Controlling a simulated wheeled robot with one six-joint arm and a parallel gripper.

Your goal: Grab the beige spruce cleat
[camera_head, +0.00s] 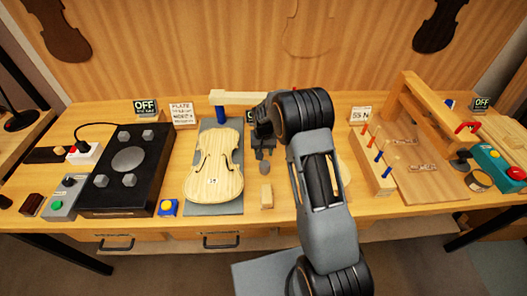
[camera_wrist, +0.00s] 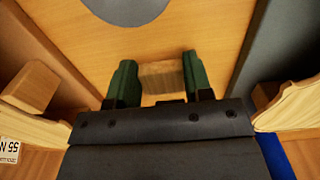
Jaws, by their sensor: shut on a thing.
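My gripper (camera_wrist: 160,80) is shut, its two green fingertips on either side of a small beige wooden block, the beige spruce cleat (camera_wrist: 162,76). In the head view my gripper (camera_head: 263,160) hangs low over the bench, just right of the pale violin plate (camera_head: 213,170) on its grey mat. A small beige block (camera_head: 266,196) shows just below the fingers there. From this view I cannot tell if it touches the bench or the fingers.
A black box with a round plate (camera_head: 128,159) stands left. A blue switch with a yellow button (camera_head: 167,208) sits near the front edge. A peg rack (camera_head: 372,172) and a wooden clamp frame (camera_head: 430,110) stand right. My arm hides part of the bench's middle.

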